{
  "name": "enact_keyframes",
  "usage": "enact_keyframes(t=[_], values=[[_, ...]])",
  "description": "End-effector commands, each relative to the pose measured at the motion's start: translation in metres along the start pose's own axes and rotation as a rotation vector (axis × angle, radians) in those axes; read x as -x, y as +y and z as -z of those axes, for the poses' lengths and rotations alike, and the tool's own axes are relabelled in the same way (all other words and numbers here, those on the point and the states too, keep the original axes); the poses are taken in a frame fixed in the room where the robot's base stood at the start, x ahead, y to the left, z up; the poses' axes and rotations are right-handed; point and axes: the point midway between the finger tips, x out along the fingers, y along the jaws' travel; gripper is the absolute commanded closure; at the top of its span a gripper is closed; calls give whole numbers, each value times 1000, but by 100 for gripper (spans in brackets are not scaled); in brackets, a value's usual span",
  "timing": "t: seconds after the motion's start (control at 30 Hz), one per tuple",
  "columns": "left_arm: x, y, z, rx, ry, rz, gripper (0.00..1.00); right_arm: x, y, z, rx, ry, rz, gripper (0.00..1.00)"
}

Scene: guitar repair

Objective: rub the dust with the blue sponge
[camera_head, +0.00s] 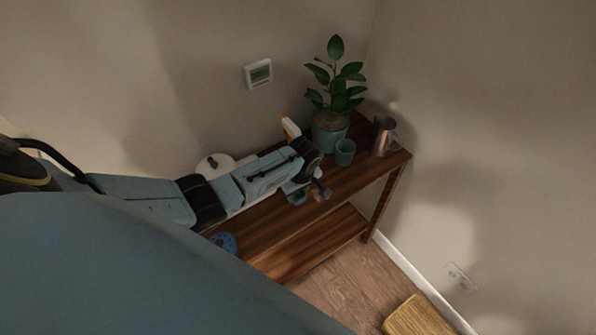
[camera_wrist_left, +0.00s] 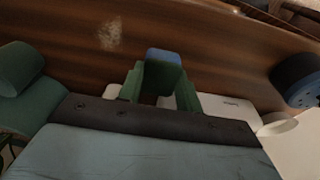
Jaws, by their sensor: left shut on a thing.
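My left gripper (camera_head: 309,190) is over the top of a dark wooden shelf table (camera_head: 345,184), with the arm reaching in from the left. In the left wrist view its green fingers (camera_wrist_left: 160,78) are shut on the blue sponge (camera_wrist_left: 163,56), whose blue end shows beyond the fingertips. I cannot tell the sponge's height above the wood. My right gripper is not in view.
A potted plant (camera_head: 330,128), a green cup (camera_head: 345,152) and a metal jug (camera_head: 383,136) stand at the table's far end. A white round object (camera_head: 215,165) is behind my arm. A blue spool (camera_wrist_left: 300,82) and a white box (camera_wrist_left: 235,108) lie nearby.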

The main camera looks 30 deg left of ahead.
Motion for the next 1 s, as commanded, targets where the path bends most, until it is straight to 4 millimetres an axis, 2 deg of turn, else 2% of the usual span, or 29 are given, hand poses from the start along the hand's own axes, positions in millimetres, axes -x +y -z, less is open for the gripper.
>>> enact_keyframes(t=[0.1, 0.33, 0.9, 1.0], values=[[14, 0, 2, 0, 0, 0, 84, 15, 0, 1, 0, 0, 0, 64], [28, 1, 3, -1, -1, -1, 84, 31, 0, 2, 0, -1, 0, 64], [28, 1, 3, -2, 0, -1, 84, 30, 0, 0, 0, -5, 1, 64], [32, 8, 5, -16, 2, -7, 84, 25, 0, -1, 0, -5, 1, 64]])
